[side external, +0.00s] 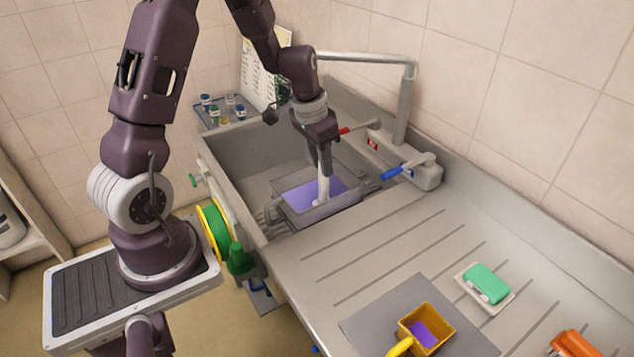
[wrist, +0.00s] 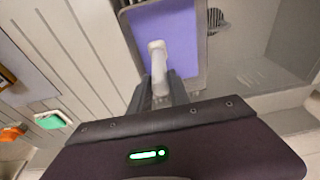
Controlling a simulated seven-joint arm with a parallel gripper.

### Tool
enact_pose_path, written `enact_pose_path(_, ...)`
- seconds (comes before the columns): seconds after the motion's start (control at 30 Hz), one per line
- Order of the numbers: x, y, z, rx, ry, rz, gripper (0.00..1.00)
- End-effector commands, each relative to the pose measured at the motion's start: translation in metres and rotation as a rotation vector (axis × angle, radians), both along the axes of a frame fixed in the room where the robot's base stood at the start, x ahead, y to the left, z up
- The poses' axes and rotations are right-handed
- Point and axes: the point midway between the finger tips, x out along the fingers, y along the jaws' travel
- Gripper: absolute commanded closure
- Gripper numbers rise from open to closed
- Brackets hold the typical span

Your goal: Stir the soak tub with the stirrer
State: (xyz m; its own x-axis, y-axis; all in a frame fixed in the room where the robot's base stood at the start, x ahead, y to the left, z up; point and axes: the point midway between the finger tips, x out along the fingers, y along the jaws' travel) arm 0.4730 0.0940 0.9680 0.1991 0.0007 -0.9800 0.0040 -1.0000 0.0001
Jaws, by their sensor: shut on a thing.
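The stirrer (side external: 323,190) is a pale grey-white rod. Its lower end meets the purple liquid in the soak tub (side external: 330,214), a grey rectangular tub inside the deep sink. My gripper (side external: 325,150) points down over the tub and is shut on the stirrer's upper part, which its fingers partly hide. In the wrist view the stirrer (wrist: 157,58) shows between my gripper's fingers (wrist: 161,88), in front of the purple liquid of the soak tub (wrist: 203,62). The stirrer's submerged end is hidden.
The sink (side external: 225,160) has high walls around the tub. A tap (side external: 405,100) with red and blue levers stands at its right. A yellow scoop (side external: 440,325) with purple contents sits on a grey mat. A green soap block (side external: 487,283) and an orange object (side external: 574,344) lie farther right.

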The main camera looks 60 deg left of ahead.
Motion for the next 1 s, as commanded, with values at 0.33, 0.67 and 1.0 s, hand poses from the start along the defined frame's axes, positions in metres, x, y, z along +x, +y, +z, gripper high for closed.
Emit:
enact_pose_path(0.33, 0.000, 0.003, 0.000, 0.000, 0.000, 0.002, 1.00)
enact_pose_path(0.67, -0.003, 0.023, 0.003, -0.001, 0.000, 0.003, 1.00)
enact_pose_path(1.0, -0.003, 0.024, 0.030, 0.002, -0.003, 0.000, 1.00)
